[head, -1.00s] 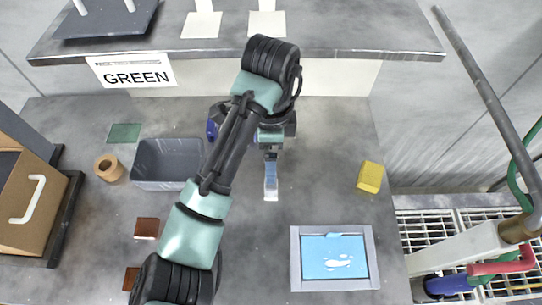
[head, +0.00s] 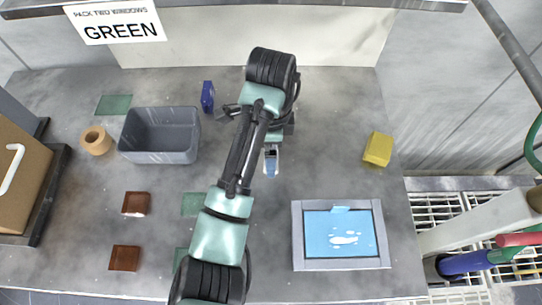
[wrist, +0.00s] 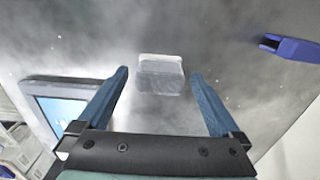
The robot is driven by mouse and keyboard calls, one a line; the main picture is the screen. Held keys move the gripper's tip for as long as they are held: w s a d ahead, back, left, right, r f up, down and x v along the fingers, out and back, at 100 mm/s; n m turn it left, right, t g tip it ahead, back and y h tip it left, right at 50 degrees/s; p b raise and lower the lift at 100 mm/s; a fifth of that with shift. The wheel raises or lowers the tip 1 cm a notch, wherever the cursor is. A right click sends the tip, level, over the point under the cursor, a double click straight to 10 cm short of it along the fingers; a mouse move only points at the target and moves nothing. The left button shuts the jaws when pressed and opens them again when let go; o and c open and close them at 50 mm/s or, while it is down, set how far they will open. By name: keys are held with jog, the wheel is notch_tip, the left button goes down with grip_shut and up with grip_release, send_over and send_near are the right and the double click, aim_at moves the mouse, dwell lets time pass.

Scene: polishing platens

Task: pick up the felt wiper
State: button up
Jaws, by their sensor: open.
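A small grey block with a pale top strip (wrist: 160,75), which I take to be the felt wiper, lies on the grey worktop in the wrist view. My gripper (wrist: 159,74) is open, with one blue finger on each side of the block in the picture. The block appears beyond the fingertips, and I see no contact. In the head view my gripper (head: 271,165) is below the wrist, over the middle of the worktop. There the arm and fingers make the block hard to pick out.
A grey bin (head: 160,158) and a tan ring (head: 96,140) stand at left. A dark blue object (head: 208,96) stands near the wrist. A yellow block (head: 378,149) and a grey-framed blue panel (head: 297,240) are at right. Brown squares (head: 136,204) lie at lower left.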

jog(key=shift+f, duration=0.6)
jog(key=shift+c, duration=0.3)
jog(key=c, duration=1.3)
notch_tip(320, 180, up, 10)
jog(key=p, duration=0.5)
jog(key=shift+r, duration=0.1)
